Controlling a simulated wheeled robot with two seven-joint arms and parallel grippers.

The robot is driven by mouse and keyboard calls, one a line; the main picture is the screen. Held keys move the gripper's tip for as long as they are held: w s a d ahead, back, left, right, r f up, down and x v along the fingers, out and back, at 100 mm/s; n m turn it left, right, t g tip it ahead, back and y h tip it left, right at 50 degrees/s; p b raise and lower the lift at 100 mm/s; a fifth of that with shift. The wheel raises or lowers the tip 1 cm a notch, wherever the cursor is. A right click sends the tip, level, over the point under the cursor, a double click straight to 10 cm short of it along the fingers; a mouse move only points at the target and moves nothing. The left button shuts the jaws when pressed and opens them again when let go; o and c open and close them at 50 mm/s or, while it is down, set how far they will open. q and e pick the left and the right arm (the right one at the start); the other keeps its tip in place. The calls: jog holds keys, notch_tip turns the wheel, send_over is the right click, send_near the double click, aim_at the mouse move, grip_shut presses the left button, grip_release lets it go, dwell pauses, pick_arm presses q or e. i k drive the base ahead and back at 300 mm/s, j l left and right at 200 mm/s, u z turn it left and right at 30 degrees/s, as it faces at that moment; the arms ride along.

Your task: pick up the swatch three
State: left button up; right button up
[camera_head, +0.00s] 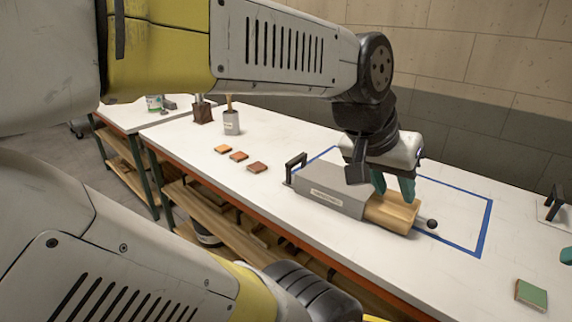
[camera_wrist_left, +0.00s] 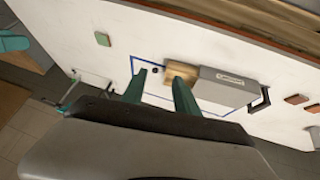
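Three small swatches lie in a row on the white table left of the grey box: an orange one (camera_head: 222,149), an orange-brown one (camera_head: 239,156) and a darker brown one (camera_head: 257,168). Two brownish ones show at the right of the left wrist view (camera_wrist_left: 297,99). A green swatch (camera_head: 531,294) lies alone at the front right. No number is readable, so I cannot tell which is three. My left gripper (camera_head: 393,190) is open and empty, above the box's wooden end; its teal fingers stand apart in the wrist view (camera_wrist_left: 159,88). A teal fingertip, apparently my right gripper's (camera_head: 566,256), is cut off.
The grey box (camera_head: 330,196) has a wooden part (camera_head: 392,212) sticking out, a dark knob (camera_head: 432,224) and a black handle (camera_head: 295,168). Blue tape (camera_head: 487,226) frames an area around it. A grey cup (camera_head: 231,124) stands behind the swatches. Table between swatches and box is clear.

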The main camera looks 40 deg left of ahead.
aim_at(256, 167)
jog(key=u, duration=1.75)
jog(key=i+j, duration=0.45)
jog(key=i, duration=0.2)
jog(key=i+j+z, duration=0.1)
jog(key=i+j, duration=0.35)
jog(key=i, duration=0.15)
